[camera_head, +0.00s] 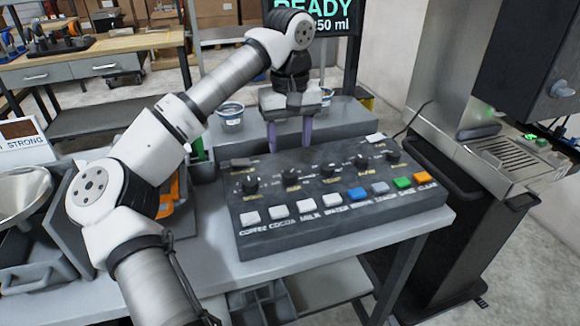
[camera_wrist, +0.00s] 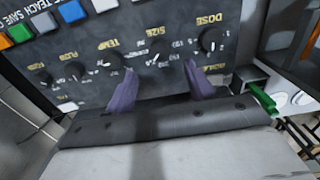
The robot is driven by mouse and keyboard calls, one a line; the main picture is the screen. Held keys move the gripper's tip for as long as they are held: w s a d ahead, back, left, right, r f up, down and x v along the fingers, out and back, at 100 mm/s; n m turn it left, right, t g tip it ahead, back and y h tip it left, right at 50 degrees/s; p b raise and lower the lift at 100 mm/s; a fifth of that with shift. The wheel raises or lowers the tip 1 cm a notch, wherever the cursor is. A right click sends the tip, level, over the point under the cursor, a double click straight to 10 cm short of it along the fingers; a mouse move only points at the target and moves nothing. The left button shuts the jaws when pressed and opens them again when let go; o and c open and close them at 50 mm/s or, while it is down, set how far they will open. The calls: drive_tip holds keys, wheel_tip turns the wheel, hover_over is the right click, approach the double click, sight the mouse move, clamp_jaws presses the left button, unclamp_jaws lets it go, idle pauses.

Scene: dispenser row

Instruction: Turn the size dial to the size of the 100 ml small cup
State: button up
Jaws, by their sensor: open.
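The black panel (camera_head: 325,205) carries a row of black dials. The size dial (camera_head: 292,177) is second from the left in the head view. In the wrist view the panel appears upside down, with the size dial (camera_wrist: 160,55) under its SIZE label. My gripper (camera_head: 290,145) is open, with purple fingers pointing down over the panel's back part. In the wrist view the dial shows between and just beyond the fingertips of my gripper (camera_wrist: 160,72); contact cannot be told. The dial's pointer and small numbers are too blurred to read. A small cup (camera_head: 230,116) stands behind the panel.
Another cup (camera_head: 327,97) is partly hidden by my gripper. The dose dial (camera_wrist: 210,40) and temp dial (camera_wrist: 110,61) flank the size dial. Coloured buttons line the panel's front. A screen (camera_head: 330,22) reads READY and a partly hidden volume ending in 50 ml.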

sight(290, 174)
wheel_tip(290, 174, down, 8)
drive_tip(key=shift+p, duration=0.55)
drive_tip(key=c, duration=1)
